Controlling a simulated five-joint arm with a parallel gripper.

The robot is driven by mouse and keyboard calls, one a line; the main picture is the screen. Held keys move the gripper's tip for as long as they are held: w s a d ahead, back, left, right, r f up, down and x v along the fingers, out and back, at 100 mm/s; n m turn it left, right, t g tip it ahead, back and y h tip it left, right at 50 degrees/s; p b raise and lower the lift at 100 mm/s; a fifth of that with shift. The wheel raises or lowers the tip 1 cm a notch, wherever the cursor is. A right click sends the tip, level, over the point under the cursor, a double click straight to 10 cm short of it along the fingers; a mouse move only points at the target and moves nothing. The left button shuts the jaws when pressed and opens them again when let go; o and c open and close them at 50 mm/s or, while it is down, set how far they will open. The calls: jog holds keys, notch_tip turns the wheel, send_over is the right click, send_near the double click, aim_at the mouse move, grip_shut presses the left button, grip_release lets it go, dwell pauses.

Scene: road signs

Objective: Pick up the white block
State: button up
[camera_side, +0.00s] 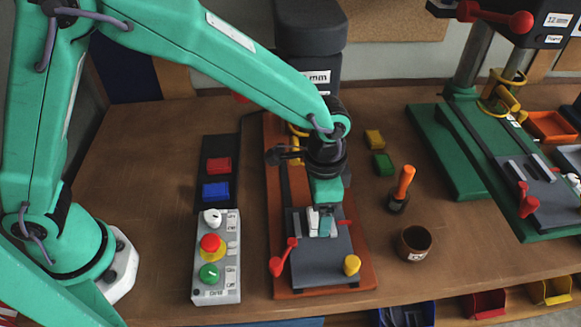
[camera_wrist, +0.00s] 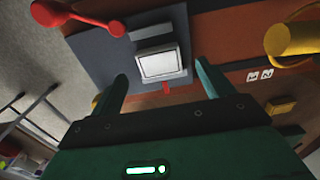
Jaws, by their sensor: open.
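The white block (camera_wrist: 160,64) rests on a grey plate (camera_wrist: 100,58) in the wrist view. My gripper (camera_wrist: 162,76) is open, with one green finger on each side of the block in that picture. The block appears just beyond the fingertips, and no contact shows. In the side view my gripper (camera_side: 322,215) points down over the grey plate (camera_side: 318,265) of the red-brown machine base. The white block (camera_side: 313,222) is partly hidden by the fingers there.
A control box with buttons (camera_side: 214,285) stands left of the plate. Red (camera_side: 219,165) and blue (camera_side: 216,191) blocks lie behind it. A red-knobbed lever (camera_side: 277,265) and a yellow knob (camera_side: 352,264) flank the plate. A brown cup (camera_side: 413,243) and orange-handled tool (camera_side: 402,185) stand right.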

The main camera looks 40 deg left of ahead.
aim_at(318, 214)
jog(key=shift+f, duration=1.6)
jog(key=c, duration=1.1)
jog(key=shift+r, duration=0.1)
jog(key=shift+c, duration=0.2)
jog(key=shift+r, duration=0.8)
notch_tip(318, 214, up, 2)
jog(key=shift+r, duration=0.2)
jog(key=s+d+r, duration=0.4)
jog(key=s+r, duration=0.3)
jog(key=s, duration=0.4)
jog(key=shift+d, duration=0.1)
